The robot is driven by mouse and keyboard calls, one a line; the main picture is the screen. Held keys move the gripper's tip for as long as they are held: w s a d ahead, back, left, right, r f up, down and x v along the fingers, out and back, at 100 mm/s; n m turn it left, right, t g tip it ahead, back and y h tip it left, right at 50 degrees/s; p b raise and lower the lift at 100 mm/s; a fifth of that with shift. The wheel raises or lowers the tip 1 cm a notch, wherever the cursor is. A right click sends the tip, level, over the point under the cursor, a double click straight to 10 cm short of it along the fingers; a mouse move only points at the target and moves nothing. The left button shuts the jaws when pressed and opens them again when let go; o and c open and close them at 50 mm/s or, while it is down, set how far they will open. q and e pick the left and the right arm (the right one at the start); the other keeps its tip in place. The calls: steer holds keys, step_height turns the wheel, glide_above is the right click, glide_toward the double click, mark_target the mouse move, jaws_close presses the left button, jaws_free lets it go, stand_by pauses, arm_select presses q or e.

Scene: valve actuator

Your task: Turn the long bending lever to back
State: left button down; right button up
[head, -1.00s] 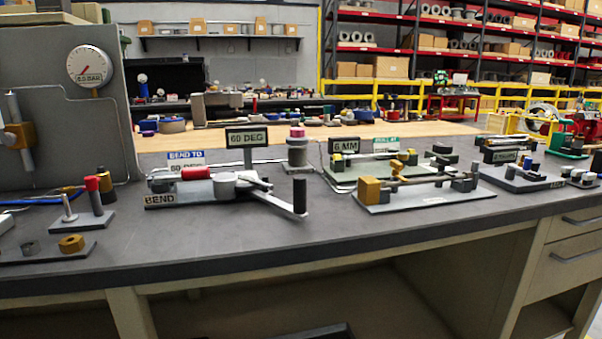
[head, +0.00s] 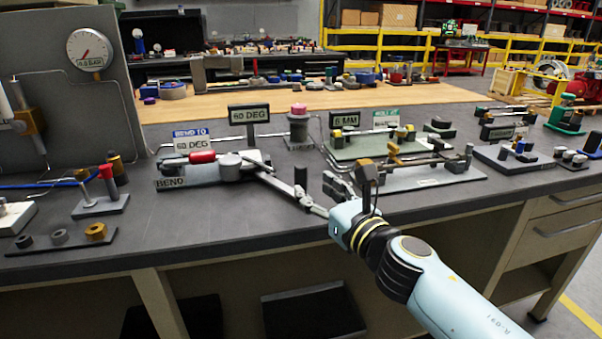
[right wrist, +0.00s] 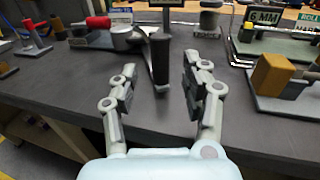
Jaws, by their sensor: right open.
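The bender (head: 205,173), labelled BEND, sits on the bench with a red grip and a round grey hub. Its long lever (head: 277,186) reaches from the hub toward the front right and ends in an upright black handle (head: 300,177). The handle (right wrist: 160,60) also shows in the right wrist view, in line with the gap between my fingers. My right gripper (head: 322,197) is open just right of the handle, its fingers pointing toward it. In the right wrist view, the gripper (right wrist: 158,75) shows a gap on both sides of the handle. My left gripper is not in view.
A sign (head: 249,115) behind the bender reads 60 DEG, and a BEND TO card (head: 191,142) reads 60 DEG. A fixture with a brass block (head: 367,172) stands close to the right. Small parts (head: 60,238) lie at the left. The bench front before the bender is clear.

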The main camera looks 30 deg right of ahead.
mark_target(304, 181)
steer(key=w, duration=0.6)
steer(key=shift+w+a, duration=0.15)
steer(key=shift+w, duration=0.05)
jaws_close()
steer(key=shift+w+f, duration=0.1)
steer(key=shift+f, duration=0.1)
